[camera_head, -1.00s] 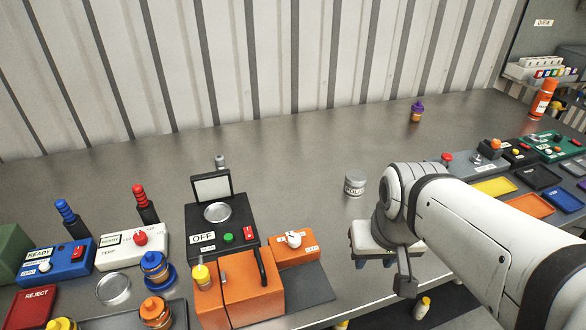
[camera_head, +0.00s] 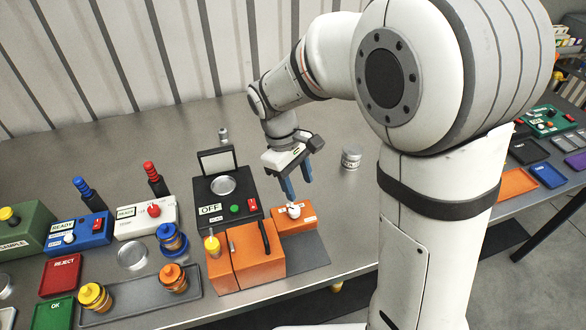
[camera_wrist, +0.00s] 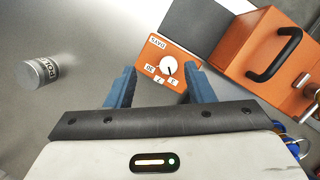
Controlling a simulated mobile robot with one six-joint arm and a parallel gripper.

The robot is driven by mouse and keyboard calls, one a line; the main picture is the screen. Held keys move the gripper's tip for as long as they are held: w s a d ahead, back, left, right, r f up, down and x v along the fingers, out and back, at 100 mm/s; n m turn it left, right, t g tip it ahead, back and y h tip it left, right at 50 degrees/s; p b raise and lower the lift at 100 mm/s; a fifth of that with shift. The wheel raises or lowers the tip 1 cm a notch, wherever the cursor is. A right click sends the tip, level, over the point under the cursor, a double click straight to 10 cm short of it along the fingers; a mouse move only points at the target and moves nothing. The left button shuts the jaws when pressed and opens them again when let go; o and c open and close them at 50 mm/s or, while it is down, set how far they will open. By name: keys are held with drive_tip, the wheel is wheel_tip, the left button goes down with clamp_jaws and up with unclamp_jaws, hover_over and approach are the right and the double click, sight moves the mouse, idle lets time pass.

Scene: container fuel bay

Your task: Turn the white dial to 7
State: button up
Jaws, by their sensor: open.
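The white dial (camera_head: 293,209) sits on an orange box (camera_head: 309,219) at the right side of the orange and black machine. In the wrist view the dial (camera_wrist: 167,66) shows on the orange box with small labels around it; its pointer setting is too small to read surely. My gripper (camera_head: 299,192) is open, its blue fingers pointing down above and just behind the dial. In the wrist view the fingers of my gripper (camera_wrist: 158,78) stand apart on either side of the dial, with nothing between them held.
The orange and black machine (camera_head: 245,265) with a handle stands left of the dial box. Blue (camera_head: 80,235) and white (camera_head: 146,221) control boxes stand farther left.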

sight(294, 209)
drive_tip(key=f, duration=0.3)
drive_tip(key=f+n+p, duration=0.1)
drive_tip(key=f, duration=0.2)
drive_tip(key=a+f+n+h+p, duration=0.1)
drive_tip(key=f, duration=0.1)
drive_tip(key=shift+w+a+f+g, duration=0.1)
drive_tip(key=shift+f+g, duration=0.2)
drive_tip(key=shift+f, duration=0.1)
drive_tip(key=shift+c, duration=0.6)
